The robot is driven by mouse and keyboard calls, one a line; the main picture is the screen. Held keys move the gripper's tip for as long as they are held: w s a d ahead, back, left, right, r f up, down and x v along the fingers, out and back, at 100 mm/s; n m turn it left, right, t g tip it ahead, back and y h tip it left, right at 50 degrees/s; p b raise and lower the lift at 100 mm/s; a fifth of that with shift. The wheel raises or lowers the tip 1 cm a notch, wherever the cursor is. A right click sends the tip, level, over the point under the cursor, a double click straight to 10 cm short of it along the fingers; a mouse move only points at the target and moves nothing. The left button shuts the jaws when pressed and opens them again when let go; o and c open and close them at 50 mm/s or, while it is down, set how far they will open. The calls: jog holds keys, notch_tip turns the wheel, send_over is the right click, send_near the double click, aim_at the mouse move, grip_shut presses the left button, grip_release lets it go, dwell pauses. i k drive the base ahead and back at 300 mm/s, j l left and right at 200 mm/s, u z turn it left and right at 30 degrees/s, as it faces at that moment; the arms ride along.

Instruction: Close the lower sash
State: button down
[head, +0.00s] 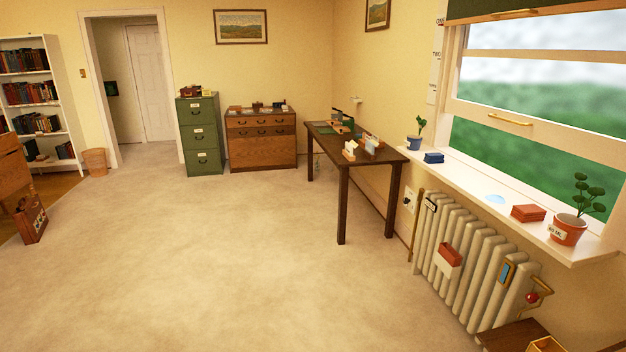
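The lower sash (539,128) is in the window at the right of the head view. It is a white frame with a brass pull handle (510,119) on its bottom rail. The sash is raised, with an open gap between its bottom rail and the white sill (513,215). Green scenery shows through the gap. Another brass handle (513,14) shows near the window top, by a dark green blind (550,8). My gripper is not in view.
On the sill are a blue-potted plant (415,140), a dark blue box (434,157), a pale blue patch (495,198), a red block (528,213) and an orange-potted plant (568,228). A radiator (470,255) stands below. The carpet (200,260) is clear; a dark table (355,150) stands beyond.

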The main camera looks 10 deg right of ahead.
aim_at(609, 151)
jog(key=i+z, duration=0.1)
jog(key=i, duration=0.45)
jog(key=i+j+z, duration=0.1)
jog(key=i, duration=0.5)
jog(key=i+j+z, duration=0.1)
jog(key=i, duration=0.45)
